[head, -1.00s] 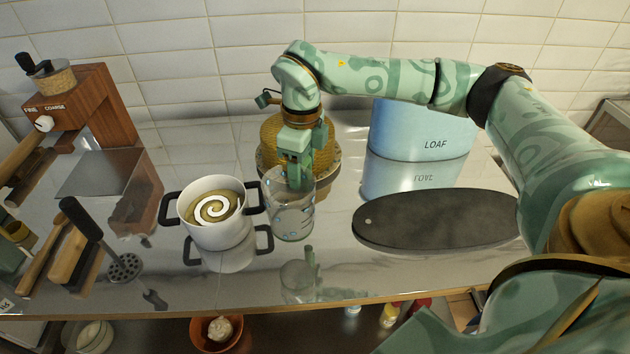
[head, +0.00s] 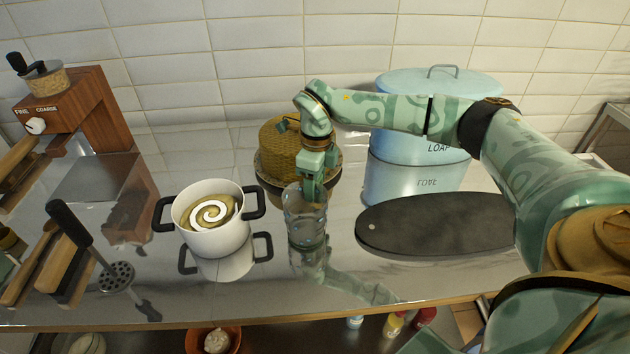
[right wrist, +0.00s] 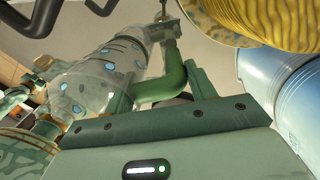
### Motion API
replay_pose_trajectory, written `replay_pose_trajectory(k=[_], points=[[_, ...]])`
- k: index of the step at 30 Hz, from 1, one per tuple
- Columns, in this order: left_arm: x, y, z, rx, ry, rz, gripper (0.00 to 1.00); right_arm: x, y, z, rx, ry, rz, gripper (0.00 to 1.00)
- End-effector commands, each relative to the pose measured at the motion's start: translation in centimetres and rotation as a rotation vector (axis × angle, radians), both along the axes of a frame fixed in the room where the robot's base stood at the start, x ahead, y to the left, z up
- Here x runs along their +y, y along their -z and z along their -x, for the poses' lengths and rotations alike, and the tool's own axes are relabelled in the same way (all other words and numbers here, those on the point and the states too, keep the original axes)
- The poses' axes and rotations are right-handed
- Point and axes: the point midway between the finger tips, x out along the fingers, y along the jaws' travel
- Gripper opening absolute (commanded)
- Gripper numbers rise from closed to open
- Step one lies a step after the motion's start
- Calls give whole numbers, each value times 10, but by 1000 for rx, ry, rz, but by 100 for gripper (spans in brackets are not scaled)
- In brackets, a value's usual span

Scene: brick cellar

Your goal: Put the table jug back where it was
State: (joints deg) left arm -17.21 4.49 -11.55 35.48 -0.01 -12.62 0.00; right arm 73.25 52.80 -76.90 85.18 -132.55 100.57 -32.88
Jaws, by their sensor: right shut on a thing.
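The table jug (head: 305,222) is clear with blue spots and shows upright in the head view, right of the white pot. Its base meets its reflection, so it is on the steel counter or very close to it. My right gripper (head: 312,188) comes down over it from above and is shut on it. In the right wrist view the clear jug (right wrist: 105,68) lies beside my right gripper (right wrist: 168,45), with its green handle (right wrist: 170,85) between the fingers. My left gripper is not in view.
A white pot (head: 222,238) with black handles stands left of the jug. A woven yellow dome (head: 281,150) is behind it, and a blue loaf tin (head: 400,178) behind right. A dark oval board (head: 440,225) lies to the right. The counter's front edge (head: 270,318) is near.

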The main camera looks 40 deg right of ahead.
Motion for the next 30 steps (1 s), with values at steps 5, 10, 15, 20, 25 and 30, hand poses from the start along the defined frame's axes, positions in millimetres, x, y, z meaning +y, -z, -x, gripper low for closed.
replay_pose_trajectory(k=[5,10,15,20,25,30], points=[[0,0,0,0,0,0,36,0,2,0,1,0,1,75],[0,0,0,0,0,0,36,0,2,0,0,0,0,77],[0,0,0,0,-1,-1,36,0,-1,0,-1,0,-1,77],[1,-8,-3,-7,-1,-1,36,0,-28,-1,-6,0,0,77],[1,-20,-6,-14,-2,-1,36,-2,-70,-1,-6,1,1,77],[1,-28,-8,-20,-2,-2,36,-3,-104,-1,-4,1,-1,77]])
